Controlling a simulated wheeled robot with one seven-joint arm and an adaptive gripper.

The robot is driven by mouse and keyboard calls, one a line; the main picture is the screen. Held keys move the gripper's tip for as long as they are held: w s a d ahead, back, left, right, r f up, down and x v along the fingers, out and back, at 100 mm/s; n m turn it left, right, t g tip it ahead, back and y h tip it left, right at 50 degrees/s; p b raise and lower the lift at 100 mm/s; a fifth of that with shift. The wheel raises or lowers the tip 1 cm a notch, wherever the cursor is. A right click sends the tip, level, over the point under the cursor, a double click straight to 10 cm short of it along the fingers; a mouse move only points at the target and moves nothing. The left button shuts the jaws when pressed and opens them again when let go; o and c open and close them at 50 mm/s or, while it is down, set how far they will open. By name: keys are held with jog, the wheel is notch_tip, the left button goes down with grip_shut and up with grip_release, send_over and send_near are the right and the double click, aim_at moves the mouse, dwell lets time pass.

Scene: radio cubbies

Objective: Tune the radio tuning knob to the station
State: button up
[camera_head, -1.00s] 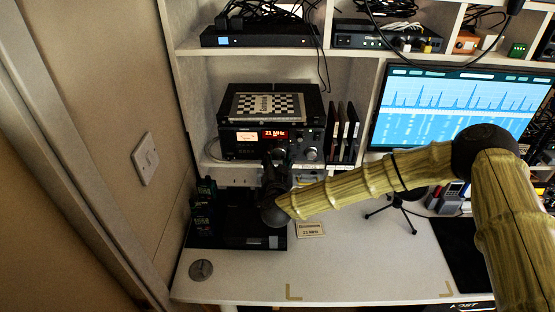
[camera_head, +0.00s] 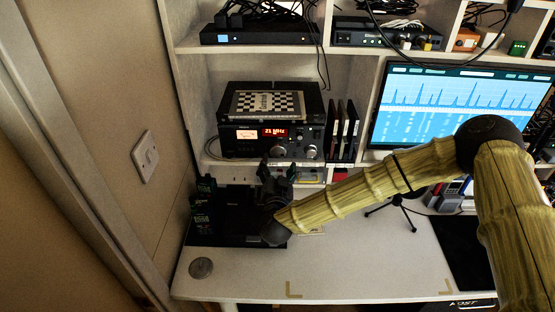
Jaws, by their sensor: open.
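The black radio (camera_head: 240,150) sits in the shelf cubby with a lit white meter (camera_head: 246,135) and a red display (camera_head: 274,133) that seems to read 21 MHz. The tuning knob (camera_head: 278,151) is on the radio's front below the display, just above my gripper in the picture. A smaller knob (camera_head: 311,151) is to its right. My gripper (camera_head: 277,167) is open and empty, its fingers pointing up toward the radio front, seemingly apart from the knob. A paper card (camera_head: 318,232) on the desk is mostly hidden behind my arm.
A black tray (camera_head: 210,238) with handheld radios (camera_head: 203,195) is at left. A small tripod (camera_head: 397,212) stands right of my arm. The desk front (camera_head: 350,270) is clear.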

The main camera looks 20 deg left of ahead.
aim_at(279, 153)
jog(key=v, duration=0.6)
jog(key=shift+n+b, duration=0.3)
dwell(0.5)
jog(key=w+a+n+b, duration=0.1)
jog(key=w, duration=0.3)
jog(key=w+a+n+y, duration=0.1)
jog(key=w+n, duration=0.1)
jog(key=w, duration=0.1)
jog(key=w+a+n+b, duration=0.1)
jog(key=w+n, duration=0.1)
jog(key=w, duration=0.2)
jog(key=shift+w+g+b, duration=0.3)
jog(key=shift+w, duration=0.05)
dwell(0.4)
jog(key=shift+r, duration=0.1)
jog(key=c, duration=1)
